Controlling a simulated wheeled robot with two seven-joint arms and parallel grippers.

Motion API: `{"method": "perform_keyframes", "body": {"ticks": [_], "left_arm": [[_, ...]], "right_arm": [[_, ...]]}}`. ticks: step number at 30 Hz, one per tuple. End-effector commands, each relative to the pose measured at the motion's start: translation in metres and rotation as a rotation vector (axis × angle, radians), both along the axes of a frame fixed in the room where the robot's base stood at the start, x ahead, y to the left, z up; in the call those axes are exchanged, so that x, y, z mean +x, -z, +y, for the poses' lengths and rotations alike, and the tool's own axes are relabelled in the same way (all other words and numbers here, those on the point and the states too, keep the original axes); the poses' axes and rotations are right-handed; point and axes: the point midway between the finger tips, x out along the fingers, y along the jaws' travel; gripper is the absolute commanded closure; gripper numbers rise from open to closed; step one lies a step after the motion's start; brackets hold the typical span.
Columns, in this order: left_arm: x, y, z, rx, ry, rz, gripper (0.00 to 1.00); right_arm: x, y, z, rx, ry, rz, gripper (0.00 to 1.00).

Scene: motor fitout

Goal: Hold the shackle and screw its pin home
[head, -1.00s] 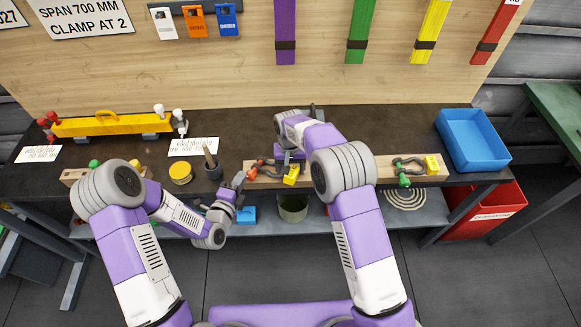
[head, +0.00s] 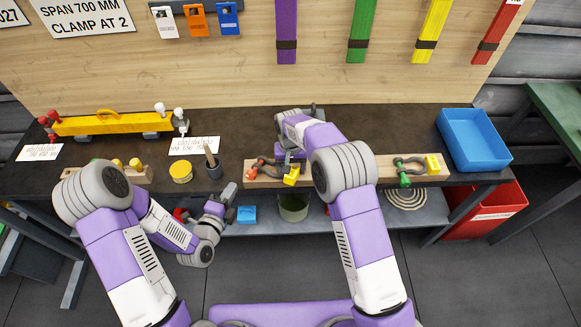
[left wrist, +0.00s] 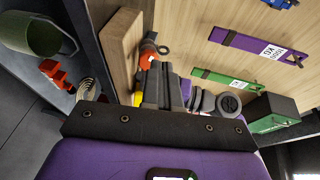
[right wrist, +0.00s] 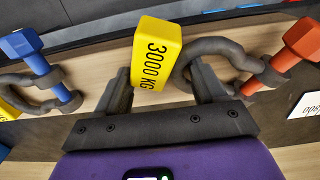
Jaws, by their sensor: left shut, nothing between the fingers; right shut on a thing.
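The shackle (right wrist: 215,50) is dark grey, with an orange pin (right wrist: 290,55) and a yellow 3000 KG block (right wrist: 157,50). In the right wrist view, part of the orange shank shows between the pin's head and the shackle eye. In the head view the orange pin (head: 256,167) points left at the wooden board's left end. My right gripper (right wrist: 162,75) is shut on the shackle at its bow, by the yellow block. My left gripper (head: 230,190) is shut and empty, left of and apart from the pin. The left wrist view shows its closed fingers (left wrist: 163,85) with the orange pin (left wrist: 149,57) beyond.
A blue-pinned shackle (right wrist: 45,75) and a green-pinned shackle (head: 408,168) share the wooden board (head: 385,165). A brush pot (head: 213,165) and yellow tin (head: 181,172) stand left. A blue bin (head: 473,140) is at the right end.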

Motion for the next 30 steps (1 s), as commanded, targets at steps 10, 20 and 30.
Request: {"method": "perform_keyframes", "body": {"ticks": [10,20,30], "left_arm": [[-0.002,0.001,0.001,-0.010,-0.002,0.004,0.83],[-0.011,0.011,0.003,-0.404,-0.028,0.097,0.40],[-0.030,0.023,0.004,-1.037,-0.035,0.288,0.40]], "right_arm": [[0.002,-0.002,0.000,0.002,0.002,-0.005,0.67],[0.002,-0.002,0.000,0.002,0.002,-0.006,0.67],[0.002,-0.002,0.000,0.002,0.002,-0.006,0.67]]}}
